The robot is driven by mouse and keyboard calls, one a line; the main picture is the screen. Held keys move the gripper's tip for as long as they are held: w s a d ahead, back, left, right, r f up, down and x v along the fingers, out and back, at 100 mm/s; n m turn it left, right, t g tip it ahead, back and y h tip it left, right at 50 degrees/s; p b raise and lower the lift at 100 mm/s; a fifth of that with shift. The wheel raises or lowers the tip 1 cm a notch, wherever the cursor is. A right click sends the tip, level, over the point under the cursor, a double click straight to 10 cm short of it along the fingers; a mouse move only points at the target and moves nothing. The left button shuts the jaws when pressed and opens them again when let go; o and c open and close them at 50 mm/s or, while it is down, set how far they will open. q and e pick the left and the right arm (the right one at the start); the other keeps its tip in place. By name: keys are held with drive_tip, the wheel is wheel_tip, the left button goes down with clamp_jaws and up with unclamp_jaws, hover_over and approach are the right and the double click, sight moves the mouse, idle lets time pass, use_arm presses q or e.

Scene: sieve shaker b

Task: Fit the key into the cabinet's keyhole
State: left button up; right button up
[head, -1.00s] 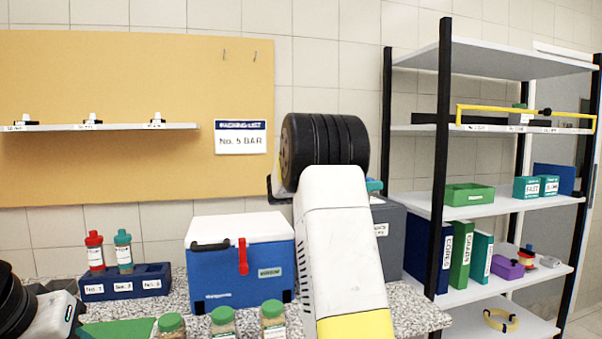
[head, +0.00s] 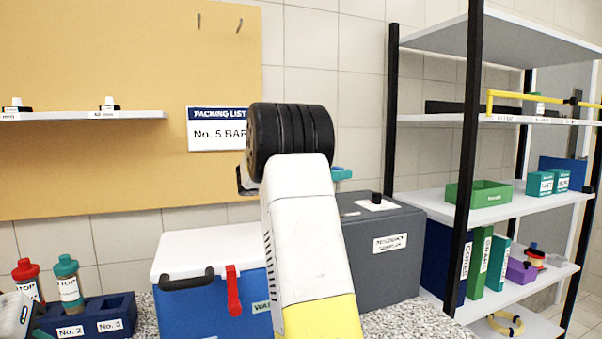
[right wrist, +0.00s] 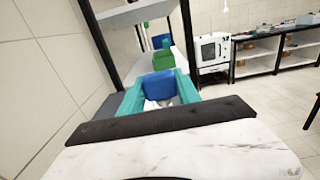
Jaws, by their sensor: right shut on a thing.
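My right gripper (right wrist: 160,98) reaches away from me over the bench, its teal fingers closed around a blue piece (right wrist: 160,84), taken as the key. In the head view my own black wrist and white forearm hide nearly all of it; only a teal bit of the right gripper (head: 342,173) shows past the wrist. The key's shaft is hidden. A grey cabinet-like box (head: 365,258) with a front label stands just right of and below that gripper; a white plate with a black knob (head: 376,200) is on its top. No keyhole can be made out.
A blue cooler (head: 190,310) with a white lid stands left of the grey box. A blue rack (head: 112,320) holds red-capped and teal-capped bottles. A black-posted shelf (head: 467,150) with binders and bins stands close at the right. A packing list hangs on the board behind.

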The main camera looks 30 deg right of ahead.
drive_tip(key=shift+a, duration=0.15)
drive_tip(key=shift+f, duration=2.9)
drive_tip(key=shift+f, duration=1.8)
drive_tip(key=o, duration=1.4)
drive_tip(key=shift+a, duration=0.1)
drive_tip(key=a, duration=0.7)
drive_tip(key=shift+w+a, duration=0.25)
drive_tip(key=shift+w, duration=0.15)
